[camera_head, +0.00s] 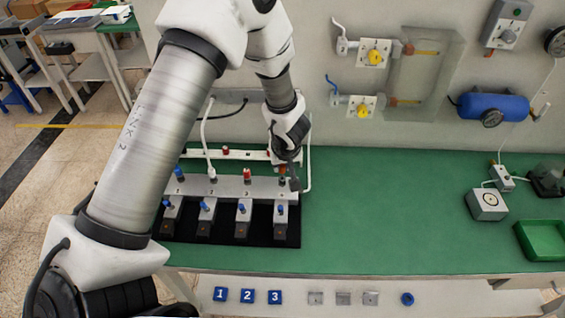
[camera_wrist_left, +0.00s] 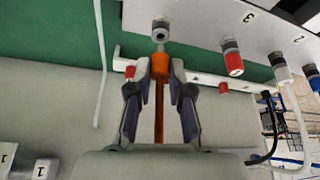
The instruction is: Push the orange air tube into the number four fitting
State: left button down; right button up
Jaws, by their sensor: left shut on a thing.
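My left gripper (camera_head: 288,176) is at the right end of the grey fitting block (camera_head: 228,187), by the number four place. It is shut on the orange air tube (camera_wrist_left: 159,100), with a finger on each side in the left wrist view (camera_wrist_left: 160,75). The tube's thicker orange end (camera_wrist_left: 160,63) points at a bare metal fitting (camera_wrist_left: 160,29), the end one of the row and so number four. They look in line, with a small gap between them. In the head view the gripper largely hides this fitting and the tube. My right gripper is not in view.
The number three fitting beside it carries a red piece (camera_wrist_left: 233,62). Blue-handled valves (camera_head: 241,208) stand on a black mat in front of the block. A white pipe (camera_head: 309,160) runs close on the right.

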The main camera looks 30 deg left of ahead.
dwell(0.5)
pick_arm(q)
jog(key=shift+p, duration=0.3)
dwell(0.4)
jog(key=shift+r+p, duration=0.1)
jog(key=shift+p, duration=0.2)
jog(key=shift+f+b, duration=1.1)
jog(key=shift+f, duration=0.35)
jog(key=c, duration=1)
grip_release()
